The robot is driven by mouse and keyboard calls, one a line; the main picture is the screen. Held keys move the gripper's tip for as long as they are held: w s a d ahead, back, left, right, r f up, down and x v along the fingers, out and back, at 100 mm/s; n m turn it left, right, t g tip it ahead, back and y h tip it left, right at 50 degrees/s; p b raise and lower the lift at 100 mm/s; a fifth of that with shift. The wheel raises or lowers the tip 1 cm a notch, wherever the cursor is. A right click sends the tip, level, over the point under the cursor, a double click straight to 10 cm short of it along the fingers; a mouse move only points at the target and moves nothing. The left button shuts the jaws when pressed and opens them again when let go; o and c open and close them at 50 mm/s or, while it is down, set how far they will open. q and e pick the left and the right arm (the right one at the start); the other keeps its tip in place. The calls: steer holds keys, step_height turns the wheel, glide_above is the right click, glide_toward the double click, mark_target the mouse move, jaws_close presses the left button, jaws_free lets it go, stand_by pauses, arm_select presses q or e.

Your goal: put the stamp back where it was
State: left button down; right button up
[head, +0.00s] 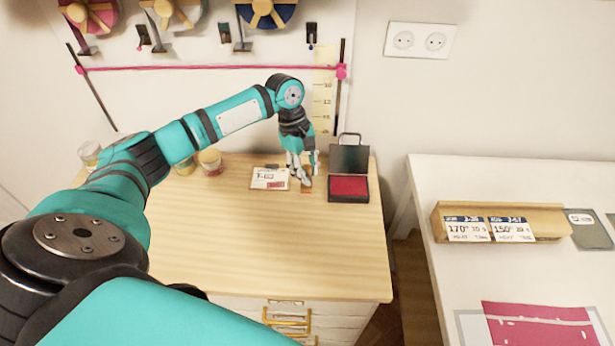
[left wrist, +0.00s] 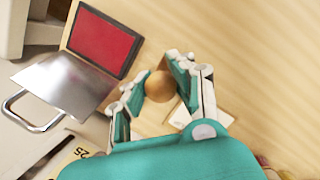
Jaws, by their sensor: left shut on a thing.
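The stamp shows in the left wrist view as a round brown wooden knob (left wrist: 160,86) between my left gripper's fingers. My left gripper (head: 303,178) is shut on the stamp, low over the back of the wooden table, between a small printed card and the open ink pad. It also shows in the left wrist view (left wrist: 157,92). The stamp's lower part is hidden under the knob, and I cannot tell whether it touches the table. The ink pad (head: 349,187) has a red pad and a raised lid; it also shows in the left wrist view (left wrist: 102,42). My right gripper is not in view.
The printed card (head: 268,180) lies just left of the gripper. Small jars (head: 210,162) stand farther left. The front of the wooden table (head: 270,245) is clear.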

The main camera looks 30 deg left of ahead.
arm_select(q)
steer(key=shift+w+f+p, duration=0.15)
steer(key=shift+f+p, duration=0.3)
steer(key=shift+f, duration=1.3)
steer(key=shift+f, duration=0.1)
steer(key=c, duration=1.4)
jaws_free()
steer(key=o, duration=0.3)
steer(key=shift+o, duration=0.2)
steer(key=b+v, duration=0.1)
steer(key=v, duration=1.1)
steer(key=shift+b, duration=0.3)
